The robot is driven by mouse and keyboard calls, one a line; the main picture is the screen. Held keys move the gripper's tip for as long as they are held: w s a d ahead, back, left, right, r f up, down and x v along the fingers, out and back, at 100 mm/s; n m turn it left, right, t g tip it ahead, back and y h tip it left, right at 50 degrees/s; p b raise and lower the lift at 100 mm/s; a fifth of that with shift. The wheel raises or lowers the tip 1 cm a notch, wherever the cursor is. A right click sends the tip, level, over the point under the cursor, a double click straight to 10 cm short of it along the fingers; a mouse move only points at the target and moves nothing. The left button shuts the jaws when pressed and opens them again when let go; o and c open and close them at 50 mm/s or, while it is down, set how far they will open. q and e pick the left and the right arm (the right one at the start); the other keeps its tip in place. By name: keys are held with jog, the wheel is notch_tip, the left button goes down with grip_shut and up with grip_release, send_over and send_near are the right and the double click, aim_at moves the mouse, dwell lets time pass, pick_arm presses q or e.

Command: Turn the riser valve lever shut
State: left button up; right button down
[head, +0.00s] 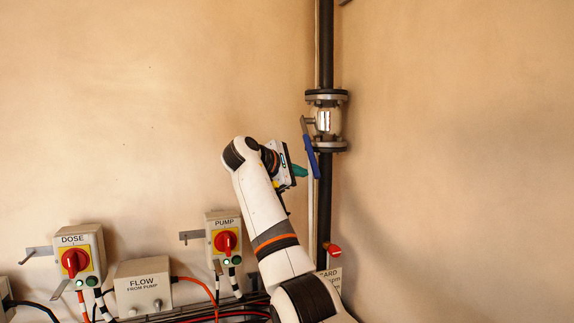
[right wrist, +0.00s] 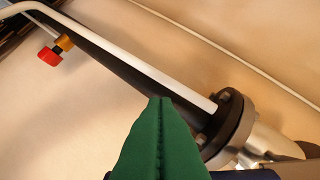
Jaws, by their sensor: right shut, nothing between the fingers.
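The riser valve (head: 326,121) sits between dark flanges on the black vertical riser pipe (head: 325,210) in the head view. Its blue lever (head: 310,154) hangs down at the valve's left side, slightly tilted. My right gripper (head: 301,171) is beside the lever's lower part, just left of it. I cannot tell whether they touch. In the right wrist view its green fingers (right wrist: 160,140) are pressed together with nothing between them. A flange (right wrist: 231,125) of the valve shows there, and a blue strip at the bottom edge may be the lever. My left gripper is not in view.
A DOSE box (head: 80,256), a PUMP box (head: 224,240) and a FLOW box (head: 143,286) are on the wall at lower left, with cables below. A small red knob (head: 335,251) is low on the pipe. The wall around the valve is clear.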

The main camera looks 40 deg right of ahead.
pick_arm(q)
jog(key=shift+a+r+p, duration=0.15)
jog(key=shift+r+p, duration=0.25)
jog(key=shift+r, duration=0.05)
pick_arm(e)
jog(key=shift+s+a+r, duration=0.2)
jog(key=shift+s+r, duration=0.2)
jog(key=shift+s, duration=0.15)
jog(key=shift+s+a+r, duration=0.2)
jog(key=shift+s+r, duration=0.15)
jog(key=shift+s, duration=0.2)
